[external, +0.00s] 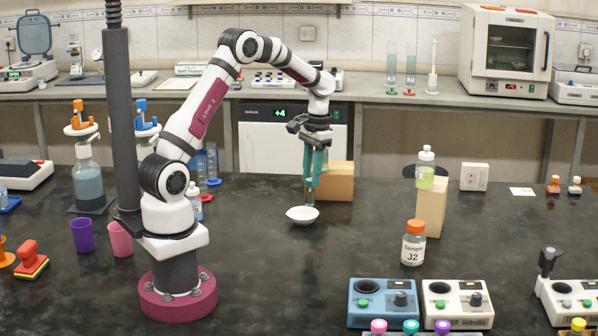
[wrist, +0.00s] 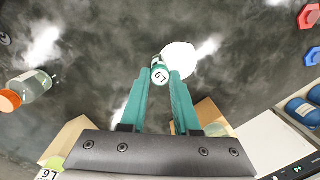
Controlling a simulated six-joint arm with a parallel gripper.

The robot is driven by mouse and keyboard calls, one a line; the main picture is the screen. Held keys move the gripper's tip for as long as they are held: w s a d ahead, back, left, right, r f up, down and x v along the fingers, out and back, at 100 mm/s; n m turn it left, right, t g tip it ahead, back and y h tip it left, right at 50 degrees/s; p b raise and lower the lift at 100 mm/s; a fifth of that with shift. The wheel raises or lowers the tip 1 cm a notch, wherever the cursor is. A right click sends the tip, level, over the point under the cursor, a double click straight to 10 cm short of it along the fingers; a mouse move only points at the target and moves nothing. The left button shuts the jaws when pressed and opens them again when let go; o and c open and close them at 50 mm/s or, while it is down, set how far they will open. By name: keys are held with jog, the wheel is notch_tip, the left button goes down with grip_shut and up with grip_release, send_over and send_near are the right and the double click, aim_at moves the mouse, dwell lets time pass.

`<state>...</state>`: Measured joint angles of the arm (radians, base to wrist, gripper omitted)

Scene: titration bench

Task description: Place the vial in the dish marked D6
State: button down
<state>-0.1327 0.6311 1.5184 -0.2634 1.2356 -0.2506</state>
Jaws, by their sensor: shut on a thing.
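My gripper (external: 313,180) points down over the bench, with its green fingers shut on a small vial (wrist: 160,74). The vial's top, between the fingertips in the wrist view, carries a dark mark that looks like "67" or "L9". In the external view the vial is a small dark shape at the fingertips, partly hidden by them. A white dish (external: 302,215) rests on the bench just below and slightly left of the fingertips. The dish also shows in the wrist view (wrist: 180,60), just beyond the vial. I cannot read any D6 mark on the dish.
A wooden block (external: 335,182) stands behind the gripper. To the right are a taller wooden block (external: 430,207) with a bottle on it and an orange-capped J2 bottle (external: 413,245). Purple (external: 82,235) and pink cups stand at left. The bench in front of the dish is clear.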

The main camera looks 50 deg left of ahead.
jog(key=a+f, duration=0.1)
jog(key=f, duration=0.1)
jog(key=w+a+f, duration=0.1)
jog(key=a+f, duration=0.2)
jog(key=f, duration=0.2)
jog(key=shift+w+a, duration=0.15)
jog(key=shift+a, duration=0.15)
jog(key=c, duration=0.6)
grip_release()
jog(key=shift+c, duration=0.2)
jog(key=shift+r, duration=0.1)
notch_tip(320, 180, up, 12)
jog(key=s+d+r+m, duration=0.1)
jog(key=s+d+r, duration=0.3)
jog(key=s+r, duration=0.15)
jog(key=s+d+f+m, duration=0.1)
jog(key=s+d+m, duration=0.1)
jog(key=s, duration=1.1)
jog(key=s+d+f+m+y, duration=0.1)
jog(key=s+d+m, duration=0.1)
jog(key=s, duration=1.1)
jog(key=shift+s+d+m+t, duration=0.15)
jog(key=shift+d+m+t, duration=0.1)
jog(key=shift+m+t, duration=0.05)
